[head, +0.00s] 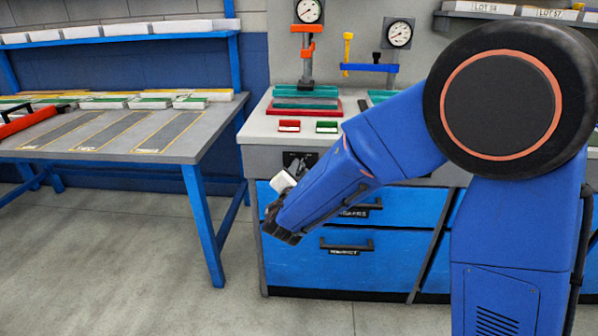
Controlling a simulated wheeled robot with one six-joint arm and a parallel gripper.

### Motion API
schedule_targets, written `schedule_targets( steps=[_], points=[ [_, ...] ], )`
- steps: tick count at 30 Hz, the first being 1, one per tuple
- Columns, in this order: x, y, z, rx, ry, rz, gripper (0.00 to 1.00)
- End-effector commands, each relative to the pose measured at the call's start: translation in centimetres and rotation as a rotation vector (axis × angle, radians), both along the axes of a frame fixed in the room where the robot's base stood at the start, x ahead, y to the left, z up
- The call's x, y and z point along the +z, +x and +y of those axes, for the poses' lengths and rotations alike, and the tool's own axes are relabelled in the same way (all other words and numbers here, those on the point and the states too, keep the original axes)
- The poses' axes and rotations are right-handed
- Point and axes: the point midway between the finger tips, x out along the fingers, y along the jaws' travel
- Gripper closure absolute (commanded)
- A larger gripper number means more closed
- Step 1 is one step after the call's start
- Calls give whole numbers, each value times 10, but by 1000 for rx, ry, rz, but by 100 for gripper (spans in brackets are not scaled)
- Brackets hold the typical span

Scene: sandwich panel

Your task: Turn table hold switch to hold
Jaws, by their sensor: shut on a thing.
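The table hold switch appears to be the small dark unit (291,158) on the grey front edge of the bench, above the blue drawers. Its label and lever position are too small to read. My gripper (299,168) reaches up to this unit from below, at the end of my blue arm. Its fingertips are at the front of the unit and shut on what seems to be the switch's handle. The handle itself is mostly hidden by the fingers.
Blue drawers (390,268) with black handles lie just below and behind my arm.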

Motion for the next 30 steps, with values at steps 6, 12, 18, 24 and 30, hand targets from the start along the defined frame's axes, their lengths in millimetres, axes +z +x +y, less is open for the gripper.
schedule_targets(
  steps=[6, 12, 18, 24, 30],
  points=[
    [-1, 0, -1, -1, 149, -3, 98],
    [-1, 0, -1, -1, 242, -6, 98],
    [-2, -1, -2, 0, 288, -8, 98],
    [-2, -1, -2, -1, 300, -7, 98],
    [-2, -1, -2, -1, 300, -7, 98]
  ],
)
